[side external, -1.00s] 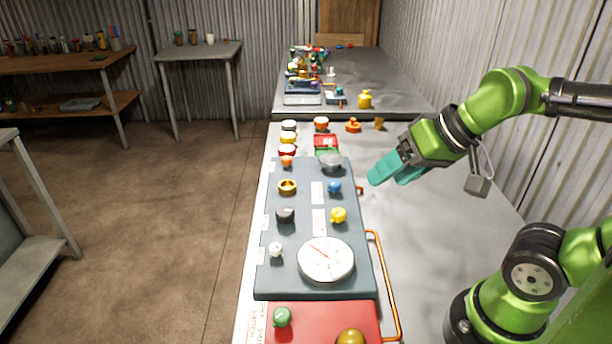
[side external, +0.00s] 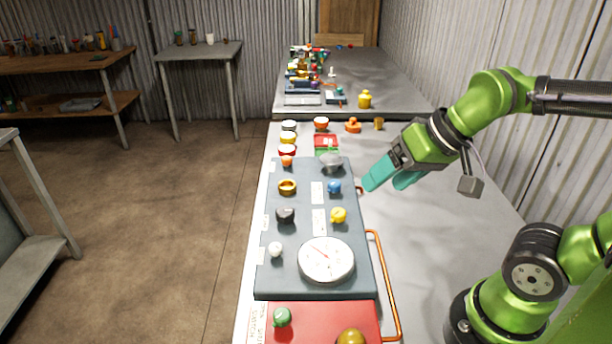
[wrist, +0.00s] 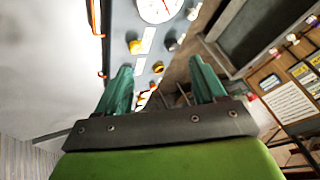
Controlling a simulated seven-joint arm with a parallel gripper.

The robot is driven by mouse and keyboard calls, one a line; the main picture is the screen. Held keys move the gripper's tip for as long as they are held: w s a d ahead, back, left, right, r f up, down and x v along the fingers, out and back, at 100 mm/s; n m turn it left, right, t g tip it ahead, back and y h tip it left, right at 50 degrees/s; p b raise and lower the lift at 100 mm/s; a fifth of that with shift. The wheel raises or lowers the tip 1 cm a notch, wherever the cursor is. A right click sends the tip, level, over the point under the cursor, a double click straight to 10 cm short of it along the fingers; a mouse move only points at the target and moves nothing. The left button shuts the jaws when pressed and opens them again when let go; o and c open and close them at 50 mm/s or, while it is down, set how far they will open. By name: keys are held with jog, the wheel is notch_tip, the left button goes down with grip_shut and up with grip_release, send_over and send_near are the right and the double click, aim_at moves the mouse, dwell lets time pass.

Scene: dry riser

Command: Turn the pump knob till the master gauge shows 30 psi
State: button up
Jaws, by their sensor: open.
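A round white gauge (side external: 326,260) with a red needle lies on the near part of the dark grey panel (side external: 305,283); its figures are too small to read. Several knobs stand on the panel: black (side external: 285,215), yellow (side external: 338,215), blue (side external: 334,187), white (side external: 276,250) and a gold ring-shaped one (side external: 287,187). I cannot tell which is the pump knob. My gripper (side external: 383,181), with teal fingers, is open and empty, to the right of the panel near the blue knob. In the wrist view the gauge (wrist: 158,6) is cut by the top edge.
A red panel (side external: 318,321) with a green knob (side external: 282,317) lies at the near end. An orange pipe (side external: 385,285) runs along the panel's right side. Small coloured items stand beyond the panel. The bench right of the panel is mostly clear.

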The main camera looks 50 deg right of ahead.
jog(key=w+a+n+g, duration=0.2)
jog(key=w+n+g, duration=0.1)
jog(key=w, duration=0.7)
jog(key=n+g+h, duration=0.2)
jog(key=n+g, duration=0.1)
jog(key=n, duration=0.5)
send_over(285, 211)
notch_tip(285, 211, down, 17)
jog(key=shift+r, duration=0.2)
jog(key=c, duration=1.1)
jog(key=shift+o, duration=0.2)
